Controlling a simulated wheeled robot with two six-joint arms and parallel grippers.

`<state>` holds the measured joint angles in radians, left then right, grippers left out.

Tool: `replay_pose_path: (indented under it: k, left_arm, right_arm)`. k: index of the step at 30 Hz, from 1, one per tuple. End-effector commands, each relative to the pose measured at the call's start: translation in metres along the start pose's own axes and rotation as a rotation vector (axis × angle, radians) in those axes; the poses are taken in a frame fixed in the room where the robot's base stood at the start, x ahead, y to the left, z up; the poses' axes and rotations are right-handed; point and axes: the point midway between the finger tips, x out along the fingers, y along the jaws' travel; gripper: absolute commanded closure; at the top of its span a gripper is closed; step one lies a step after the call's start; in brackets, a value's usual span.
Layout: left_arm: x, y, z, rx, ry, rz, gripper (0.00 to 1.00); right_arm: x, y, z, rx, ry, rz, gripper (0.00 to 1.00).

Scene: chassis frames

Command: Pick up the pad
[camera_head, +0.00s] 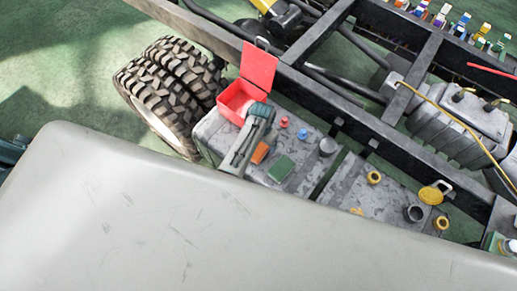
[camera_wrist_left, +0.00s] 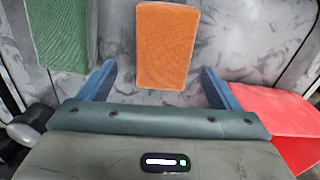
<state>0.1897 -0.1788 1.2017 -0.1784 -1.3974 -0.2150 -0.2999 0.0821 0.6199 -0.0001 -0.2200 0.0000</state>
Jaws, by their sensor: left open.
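An orange pad (camera_head: 259,153) lies on the grey, worn top of the box-shaped tank (camera_head: 303,172). A green pad (camera_head: 281,168) lies beside it, to its lower right. My left gripper (camera_head: 252,142) is open and empty, close beside the orange pad. In the left wrist view the orange pad (camera_wrist_left: 166,45) is upright in the picture, ahead of and between the two blue fingers, its near end reaching between their tips. I cannot tell the height gap. The green pad (camera_wrist_left: 60,35) is left of the fingers there. My right gripper is not in view.
An open red box (camera_head: 240,99) stands just behind the gripper, its lid raised. Blue and red small knobs (camera_head: 302,134) and a grey cap (camera_head: 327,146) are on the tank. A double tyre (camera_head: 170,85) is at left; dark frame rails (camera_head: 335,100) run behind.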

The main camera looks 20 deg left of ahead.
Motion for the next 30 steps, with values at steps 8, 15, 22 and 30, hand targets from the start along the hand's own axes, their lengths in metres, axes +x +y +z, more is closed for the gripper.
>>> replay_pose_path:
  k: [8, 15, 22, 30]
  left_arm:
    - [0.031, -0.003, -0.002, 0.001, -0.001, 0.0, 0.15]
    - [0.036, -0.003, -0.002, 0.0, 0.001, 0.0, 0.15]
    - [0.036, -0.003, -0.002, 0.0, 0.0, 0.0, 0.43]
    - [0.036, -0.003, -0.002, 0.0, 0.001, 0.0, 0.64]
  right_arm:
    - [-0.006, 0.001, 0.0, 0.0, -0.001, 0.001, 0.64]
    - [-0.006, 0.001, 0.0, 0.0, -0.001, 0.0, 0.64]
    - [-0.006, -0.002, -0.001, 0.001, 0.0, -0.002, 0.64]
    - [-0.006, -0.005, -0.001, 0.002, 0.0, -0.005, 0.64]
